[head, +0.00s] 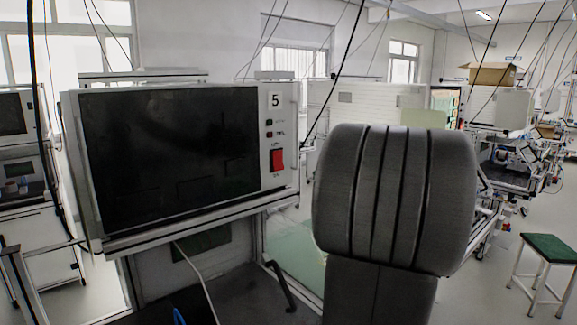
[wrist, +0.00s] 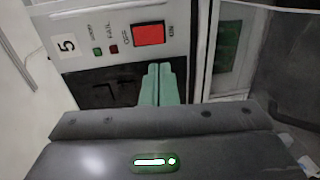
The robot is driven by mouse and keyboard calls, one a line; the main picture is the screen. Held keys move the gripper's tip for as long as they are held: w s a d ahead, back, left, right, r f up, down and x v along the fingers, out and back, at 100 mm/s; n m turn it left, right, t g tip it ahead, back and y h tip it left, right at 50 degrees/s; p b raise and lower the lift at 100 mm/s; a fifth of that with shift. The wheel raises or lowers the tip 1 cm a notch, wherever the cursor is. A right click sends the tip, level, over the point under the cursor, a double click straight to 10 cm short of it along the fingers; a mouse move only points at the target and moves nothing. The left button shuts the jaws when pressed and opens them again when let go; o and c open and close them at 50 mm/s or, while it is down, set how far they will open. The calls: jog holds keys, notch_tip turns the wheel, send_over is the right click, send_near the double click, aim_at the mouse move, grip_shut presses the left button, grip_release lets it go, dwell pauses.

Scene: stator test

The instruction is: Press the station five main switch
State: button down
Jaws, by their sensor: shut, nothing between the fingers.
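The station five main switch is a red rocker (head: 276,160) on the white right-hand strip of the panel, below the number 5 label (head: 276,100) and two small indicator lights. It also shows in the wrist view as a red switch (wrist: 149,34) with ON and OFF markings beside it. My gripper (wrist: 159,68) shows its pale green fingers together and empty, tips pointing at the panel just beneath the switch in the picture. A gap shows between the tips and the red switch; the depth to the panel is unclear. The gripper's fingers are not visible in the head view.
A black screen (head: 165,150) fills the panel left of the switch. A dark grey ribbed part of my arm stands right of the panel in the head view. A green-topped stool (head: 549,252) stands at far right, with open floor around it.

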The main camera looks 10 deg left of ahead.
aim_at(280, 168)
jog(key=p+x, duration=0.3)
jog(key=x, duration=1)
jog(key=shift+a+r, duration=0.1)
jog(key=shift+r, duration=0.05)
jog(key=shift+w+a+p, duration=0.3)
jog(key=shift+a, duration=0.05)
jog(key=shift+f+b, duration=0.3)
jog(key=shift+w+a+f+b, duration=0.1)
jog(key=shift+a+f+b, duration=0.15)
jog(key=shift+b, duration=0.65)
jog(key=shift+r+y+p, duration=0.3)
